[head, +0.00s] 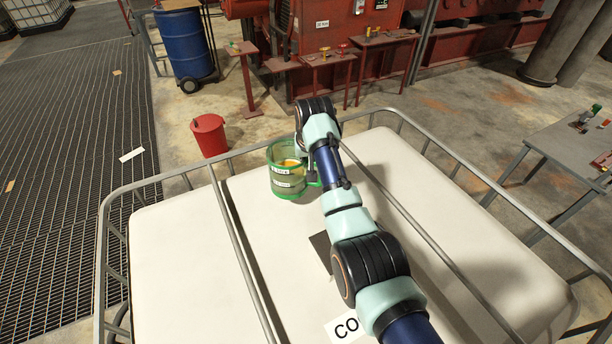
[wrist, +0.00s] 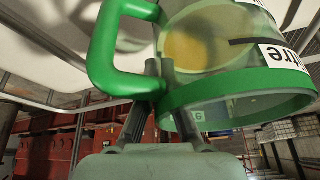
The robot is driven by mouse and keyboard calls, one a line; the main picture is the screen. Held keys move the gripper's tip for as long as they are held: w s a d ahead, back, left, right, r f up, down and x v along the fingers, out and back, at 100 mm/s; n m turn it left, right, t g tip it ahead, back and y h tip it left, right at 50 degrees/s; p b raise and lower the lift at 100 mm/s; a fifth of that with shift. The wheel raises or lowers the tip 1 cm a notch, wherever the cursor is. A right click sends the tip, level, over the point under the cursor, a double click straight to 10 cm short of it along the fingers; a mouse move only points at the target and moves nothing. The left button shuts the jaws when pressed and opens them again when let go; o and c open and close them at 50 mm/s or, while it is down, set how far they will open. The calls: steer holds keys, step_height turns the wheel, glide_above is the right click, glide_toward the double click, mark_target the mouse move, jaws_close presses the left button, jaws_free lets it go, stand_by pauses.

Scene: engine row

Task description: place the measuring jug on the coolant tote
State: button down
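The measuring jug (head: 287,182) is clear with green bands, a green handle, white labels and something amber inside. In the head view it is upright over the far part of the coolant tote's white top (head: 175,250); whether its base touches is hard to tell. In the wrist view the jug (wrist: 240,95) appears upside down, filling the upper right. My gripper (wrist: 160,66) has its fingers close together on the handle, near where it joins the rim. In the head view my arm hides the fingers and part of the handle.
A metal cage rail (head: 165,177) rings the tote, and two bars cross its top. A dark plate (head: 322,252) lies near the middle. A red bucket (head: 209,134) and blue drum (head: 184,45) stand beyond. The left part of the tote top is clear.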

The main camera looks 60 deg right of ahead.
steer(key=shift+f, duration=3.25)
steer(key=shift+f, duration=0.15)
steer(key=c, duration=1.3)
jaws_free()
steer(key=shift+f, duration=0.1)
steer(key=shift+r, duration=0.35)
steer(key=v, duration=1.1)
steer(key=shift+s+r, duration=0.1)
steer(key=shift+r, duration=0.25)
